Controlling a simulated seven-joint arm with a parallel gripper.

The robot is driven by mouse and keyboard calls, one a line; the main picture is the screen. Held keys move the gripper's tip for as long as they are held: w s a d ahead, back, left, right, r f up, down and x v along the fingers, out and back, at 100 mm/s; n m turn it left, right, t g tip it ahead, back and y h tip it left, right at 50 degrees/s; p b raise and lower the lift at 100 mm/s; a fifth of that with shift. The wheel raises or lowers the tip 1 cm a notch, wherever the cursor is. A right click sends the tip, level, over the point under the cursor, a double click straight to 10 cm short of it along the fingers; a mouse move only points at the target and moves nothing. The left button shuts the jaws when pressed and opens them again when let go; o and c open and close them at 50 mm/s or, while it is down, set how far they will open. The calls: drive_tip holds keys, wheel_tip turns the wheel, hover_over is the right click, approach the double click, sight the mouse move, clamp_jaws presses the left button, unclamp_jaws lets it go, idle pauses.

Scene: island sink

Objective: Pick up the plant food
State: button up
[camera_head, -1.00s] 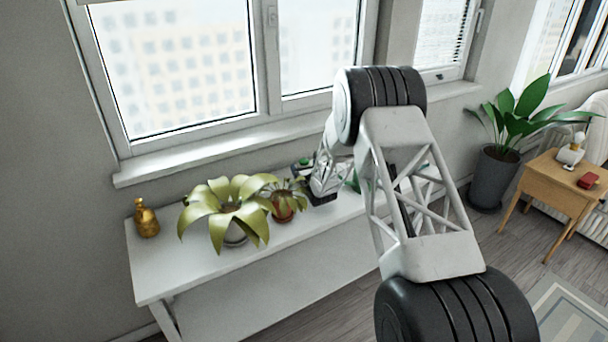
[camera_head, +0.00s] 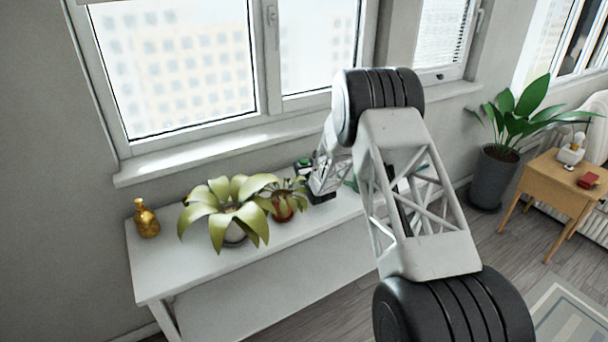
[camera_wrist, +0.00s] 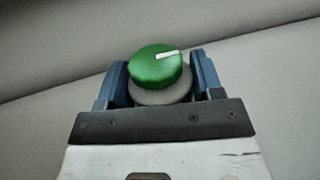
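The plant food seems to be the bottle with a ridged green cap and a white mark (camera_wrist: 157,65) in the wrist view. Its grey top shows below the cap; its lower body is hidden. My gripper (camera_wrist: 160,78) has one blue finger on each side of it, very close. I cannot tell whether both fingers press on it. In the head view, a small dark thing with a green top (camera_head: 304,163) stands at the back of the white table, beside the arm's end. My gripper is small and partly hidden there.
Two potted plants, a large one (camera_head: 228,209) and a smaller one (camera_head: 284,197), stand left of the gripper on the white table (camera_head: 175,275). A gold bottle (camera_head: 146,219) is at the left end. The window sill (camera_head: 200,160) runs behind. Bare tabletop lies in front of the plants.

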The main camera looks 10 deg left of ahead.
sight(304, 161)
drive_tip(key=c, duration=0.4)
drive_tip(key=shift+r, duration=0.2)
drive_tip(key=shift+r, duration=0.9)
drive_tip(key=shift+s+d+r, duration=0.1)
drive_tip(key=shift+s+r, duration=0.05)
drive_tip(key=shift+r, duration=0.6)
drive_tip(key=s+a+r+v, duration=0.1)
drive_tip(key=a+v, duration=0.1)
drive_tip(key=v, duration=1.3)
drive_tip(key=shift+s+r, duration=0.15)
drive_tip(key=shift+s, duration=0.2)
drive_tip(key=shift+r, duration=0.1)
